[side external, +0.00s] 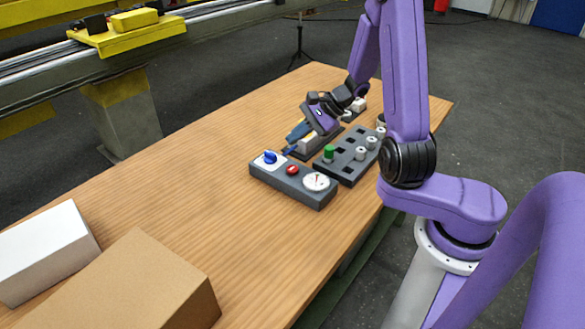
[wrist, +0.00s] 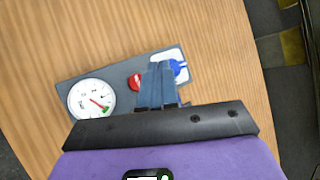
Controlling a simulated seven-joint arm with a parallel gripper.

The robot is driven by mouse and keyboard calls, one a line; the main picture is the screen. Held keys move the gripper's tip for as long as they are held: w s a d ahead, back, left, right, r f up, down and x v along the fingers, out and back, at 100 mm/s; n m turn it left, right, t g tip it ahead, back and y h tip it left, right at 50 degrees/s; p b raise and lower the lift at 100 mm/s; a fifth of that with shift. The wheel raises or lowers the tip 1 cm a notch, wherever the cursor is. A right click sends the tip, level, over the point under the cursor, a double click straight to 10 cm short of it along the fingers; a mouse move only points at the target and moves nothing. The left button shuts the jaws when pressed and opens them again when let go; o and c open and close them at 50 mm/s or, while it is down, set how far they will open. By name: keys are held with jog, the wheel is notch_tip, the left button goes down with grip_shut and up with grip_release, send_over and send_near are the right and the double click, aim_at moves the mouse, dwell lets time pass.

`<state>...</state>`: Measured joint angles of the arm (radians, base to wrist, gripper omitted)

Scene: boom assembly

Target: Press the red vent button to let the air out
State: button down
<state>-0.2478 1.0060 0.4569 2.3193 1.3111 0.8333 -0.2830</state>
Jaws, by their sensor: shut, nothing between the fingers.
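The red vent button (side external: 292,170) sits in the middle of a dark grey box (side external: 303,194), between a blue knob (side external: 269,157) on a white plate and a round white gauge (side external: 316,182). In the wrist view the red button (wrist: 134,82) shows just left of my fingers, partly covered by them. The blue knob (wrist: 180,68) is right of them and the gauge (wrist: 92,98) is at left, its red needle pointing lower right near a green mark. My gripper (side external: 288,151) is shut and empty, tilted down, behind the box. I cannot tell its exact height above it.
A dark block (side external: 347,160) with a green peg, several grey pegs and square holes stands just behind the box. A white box (side external: 45,250) and a cardboard box (side external: 125,285) are at the near left. The middle of the wooden table (side external: 190,170) is clear.

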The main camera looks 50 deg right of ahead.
aim_at(296, 168)
jog(key=shift+f, duration=3.25)
jog(key=shift+f, duration=0.2)
jog(key=shift+f, duration=0.25)
jog(key=shift+f, duration=0.5)
dwell(0.5)
jog(key=shift+r, duration=0.95)
jog(key=shift+r, duration=2.5)
jog(key=shift+a, duration=0.1)
